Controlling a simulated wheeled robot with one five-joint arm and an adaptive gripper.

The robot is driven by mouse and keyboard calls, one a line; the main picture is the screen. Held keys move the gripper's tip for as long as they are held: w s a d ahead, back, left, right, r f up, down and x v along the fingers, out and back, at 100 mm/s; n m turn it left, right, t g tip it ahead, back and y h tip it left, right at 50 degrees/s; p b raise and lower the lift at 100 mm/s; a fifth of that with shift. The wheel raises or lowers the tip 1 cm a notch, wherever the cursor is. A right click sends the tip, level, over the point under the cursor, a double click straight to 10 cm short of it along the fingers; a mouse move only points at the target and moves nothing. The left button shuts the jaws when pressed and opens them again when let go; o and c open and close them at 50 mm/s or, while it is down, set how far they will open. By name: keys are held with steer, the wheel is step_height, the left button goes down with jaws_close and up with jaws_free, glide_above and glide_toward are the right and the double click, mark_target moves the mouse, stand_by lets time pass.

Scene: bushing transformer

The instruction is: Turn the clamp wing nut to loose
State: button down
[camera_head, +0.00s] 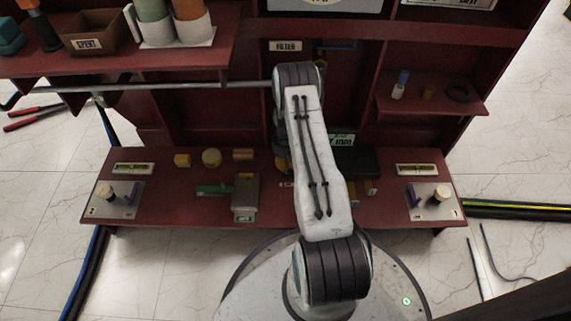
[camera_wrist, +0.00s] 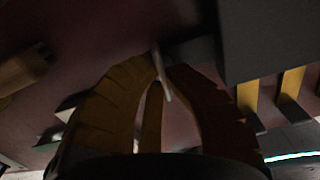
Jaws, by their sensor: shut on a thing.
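The rest of the nut is hidden or too dark to make out. A dark grey block (camera_wrist: 268,40) with yellow bars (camera_wrist: 291,84) under it is just right of the fingertips. In the head view, my arm hides most of the gripper and the nut. The dark block (camera_head: 356,160) shows right of the arm.
The red bench (camera_head: 270,212) carries a grey box (camera_head: 246,192) and several small yellow parts left of my arm. Metal plates with knobs sit at the left (camera_head: 115,200) and right (camera_head: 434,201) ends. A shelf (camera_head: 110,66) overhangs at upper left.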

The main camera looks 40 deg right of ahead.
steer(key=shift+n, duration=0.5)
steer(key=c, duration=1.3)
jaws_free()
step_height(320, 180, up, 12)
steer(key=shift+f, duration=0.1)
steer(key=shift+s, duration=0.1)
